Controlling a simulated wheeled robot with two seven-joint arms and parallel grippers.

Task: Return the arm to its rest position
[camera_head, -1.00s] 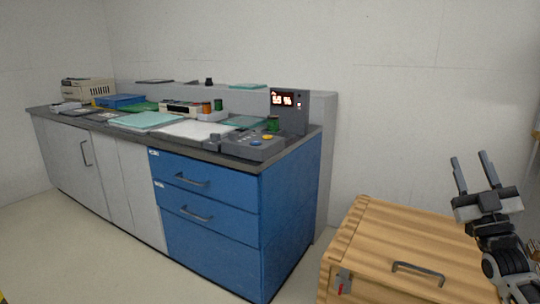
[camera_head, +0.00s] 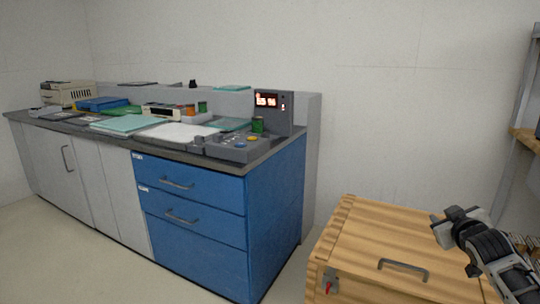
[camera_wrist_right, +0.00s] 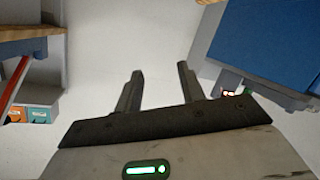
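My right gripper (camera_head: 457,216) is at the right of the head view, above the right part of a wooden box. It is seen foreshortened there. In the right wrist view its two fingers (camera_wrist_right: 160,75) stand apart with nothing between them, so it is open and empty. My left gripper is not in view.
The closed wooden box (camera_head: 362,228) has a grey handle (camera_head: 403,269) and a red latch (camera_head: 328,287). A blue drawer cabinet (camera_head: 274,205) stands left of it, its counter holding trays and a device with a lit display (camera_head: 267,101). A shelf (camera_head: 526,138) is at far right.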

